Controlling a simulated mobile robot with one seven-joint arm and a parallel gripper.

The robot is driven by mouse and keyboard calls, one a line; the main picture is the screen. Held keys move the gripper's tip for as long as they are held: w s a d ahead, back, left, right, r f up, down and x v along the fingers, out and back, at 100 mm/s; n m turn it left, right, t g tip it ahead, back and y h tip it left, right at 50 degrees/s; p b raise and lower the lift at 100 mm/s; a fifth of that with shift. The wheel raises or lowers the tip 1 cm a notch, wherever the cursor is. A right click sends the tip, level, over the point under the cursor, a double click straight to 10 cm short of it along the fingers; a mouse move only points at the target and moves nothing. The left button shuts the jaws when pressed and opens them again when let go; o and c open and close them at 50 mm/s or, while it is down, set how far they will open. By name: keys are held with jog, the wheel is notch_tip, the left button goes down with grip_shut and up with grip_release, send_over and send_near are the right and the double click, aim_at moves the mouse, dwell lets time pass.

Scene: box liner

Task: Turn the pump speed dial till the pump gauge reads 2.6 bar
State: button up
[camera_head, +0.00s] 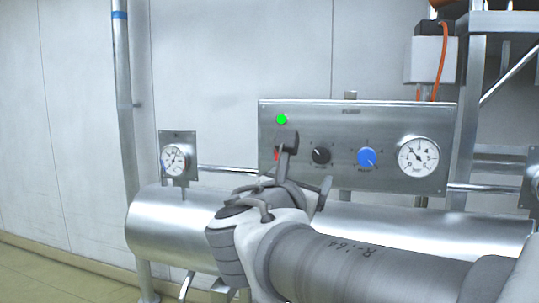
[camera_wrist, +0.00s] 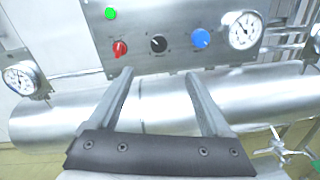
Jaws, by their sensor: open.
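A steel control panel (camera_head: 300,112) carries a red knob (camera_wrist: 120,49), a black knob (camera_head: 321,156) and a blue knob (camera_head: 367,157) in a row. Their labels are too small to read, so I cannot tell which is the pump speed dial. A white round gauge (camera_head: 418,157) is at the panel's right end; its needle seems to point up and left, but its value is unreadable. A second gauge (camera_head: 174,159) stands on its own plate to the left. My gripper (camera_wrist: 158,73) is open and empty, in front of and below the knobs, apart from them. In the head view it partly hides the red knob.
A green lamp (camera_head: 281,119) is lit at the panel's upper left. A large horizontal steel cylinder (camera_head: 160,226) runs below the panel. A vertical pipe (camera_head: 124,100) stands at the left, and a grey box (camera_head: 430,60) with an orange cable hangs above right.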

aim_at(321, 155)
jog(key=p+x, duration=0.1)
jog(key=x, duration=1.6)
jog(key=shift+w+r, duration=0.15)
jog(key=shift+w, duration=0.15)
grip_shut()
